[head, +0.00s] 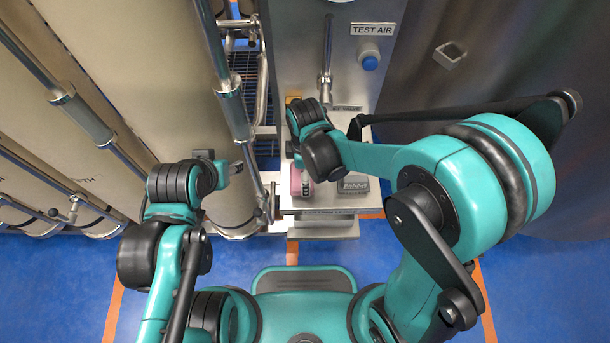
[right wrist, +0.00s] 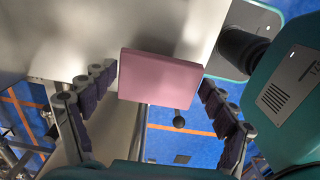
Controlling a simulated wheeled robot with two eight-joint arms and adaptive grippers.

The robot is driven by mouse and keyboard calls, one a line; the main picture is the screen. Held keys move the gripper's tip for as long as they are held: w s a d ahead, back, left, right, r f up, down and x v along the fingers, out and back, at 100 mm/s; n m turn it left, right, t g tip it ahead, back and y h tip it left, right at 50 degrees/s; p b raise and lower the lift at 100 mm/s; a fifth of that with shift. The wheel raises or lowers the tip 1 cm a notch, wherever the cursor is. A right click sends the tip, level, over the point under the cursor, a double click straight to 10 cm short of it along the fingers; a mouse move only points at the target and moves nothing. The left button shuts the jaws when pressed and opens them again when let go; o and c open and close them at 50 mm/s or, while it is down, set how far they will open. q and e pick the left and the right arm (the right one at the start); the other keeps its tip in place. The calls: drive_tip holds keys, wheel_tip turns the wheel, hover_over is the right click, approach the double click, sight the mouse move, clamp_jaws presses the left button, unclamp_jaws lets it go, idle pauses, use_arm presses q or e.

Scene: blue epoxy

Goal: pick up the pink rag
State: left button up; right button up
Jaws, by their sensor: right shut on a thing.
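The pink rag (head: 296,181) looks like a flat folded pink block at the left part of the small steel shelf in the head view. In the right wrist view the pink rag (right wrist: 160,78) lies between the two dark padded fingers of my right gripper (right wrist: 155,95). My right gripper (head: 305,183) is shut on it, partly hidden by its own wrist in the head view. I cannot tell whether the rag touches the shelf. My left gripper (head: 238,168) is beside the steel pipes, away from the rag; its fingers are too small to read.
The steel shelf (head: 335,203) juts from a panel with a TEST AIR label (head: 373,29) and a blue button (head: 370,63). A dark object (head: 353,185) sits on the shelf's right part. Vertical steel pipes (head: 233,105) stand close on the left. Blue floor (head: 60,285) is open in front.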

drive_tip(key=s+d+r+p, duration=0.3)
drive_tip(key=s+d+r, duration=0.3)
drive_tip(key=s+d, duration=0.2)
drive_tip(key=shift+s+r+p, duration=0.15)
drive_tip(key=shift+r+p, duration=0.25)
drive_tip(key=shift+d, duration=0.1)
drive_tip(key=o, duration=0.4)
drive_tip(key=c, duration=0.5)
drive_tip(key=shift+s, duration=0.1)
